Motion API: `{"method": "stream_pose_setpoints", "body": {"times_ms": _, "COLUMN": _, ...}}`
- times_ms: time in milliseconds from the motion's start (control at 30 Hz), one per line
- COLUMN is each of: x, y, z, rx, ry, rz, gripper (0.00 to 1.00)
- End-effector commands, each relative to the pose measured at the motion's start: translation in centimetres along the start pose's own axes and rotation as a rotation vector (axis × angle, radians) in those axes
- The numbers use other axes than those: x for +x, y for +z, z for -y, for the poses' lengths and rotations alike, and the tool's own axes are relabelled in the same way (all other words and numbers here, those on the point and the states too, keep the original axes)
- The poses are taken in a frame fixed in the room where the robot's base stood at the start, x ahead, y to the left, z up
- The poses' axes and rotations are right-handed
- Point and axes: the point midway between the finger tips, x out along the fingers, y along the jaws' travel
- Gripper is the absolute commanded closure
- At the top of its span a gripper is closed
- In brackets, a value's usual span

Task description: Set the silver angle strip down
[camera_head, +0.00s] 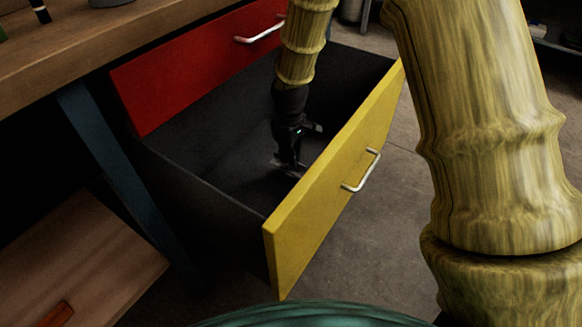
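My gripper (289,160) is black and points down inside the open yellow-fronted drawer (335,180), close to its dark floor. A small thin greyish piece (292,172) shows at the fingertips, low in the drawer. It may be the silver angle strip, but it is too small and dark to be sure. I cannot tell whether the fingers are shut on it or apart from it, nor whether it touches the drawer floor.
The yellow drawer front has a silver handle (361,170) and stands close to the right of my gripper. A red drawer front (195,70) is behind, under the wooden bench top (90,50). A wooden box (80,260) is at lower left. The drawer's visible floor looks mostly bare.

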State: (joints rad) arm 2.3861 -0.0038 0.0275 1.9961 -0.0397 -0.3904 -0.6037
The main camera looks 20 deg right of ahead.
Motion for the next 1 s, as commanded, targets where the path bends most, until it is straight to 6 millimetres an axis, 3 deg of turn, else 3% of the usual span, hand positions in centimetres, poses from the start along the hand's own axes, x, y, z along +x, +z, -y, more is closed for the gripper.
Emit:
{"method": "stream_pose_setpoints", "body": {"times_ms": 400, "x": 3.4, "y": 0.0, "z": -0.1, "rx": 0.001, "ry": 0.0, "rz": 0.001, "gripper": 1.0}}
{"method": "stream_pose_setpoints", "body": {"times_ms": 867, "x": 3.6, "y": 0.0, "z": -0.1, "rx": 0.001, "ry": 0.0, "rz": 0.0, "gripper": 1.0}}
{"method": "stream_pose_setpoints", "body": {"times_ms": 1000, "x": 3.7, "y": 0.0, "z": -0.1, "rx": 0.001, "ry": 0.001, "rz": 0.0, "gripper": 0.77}}
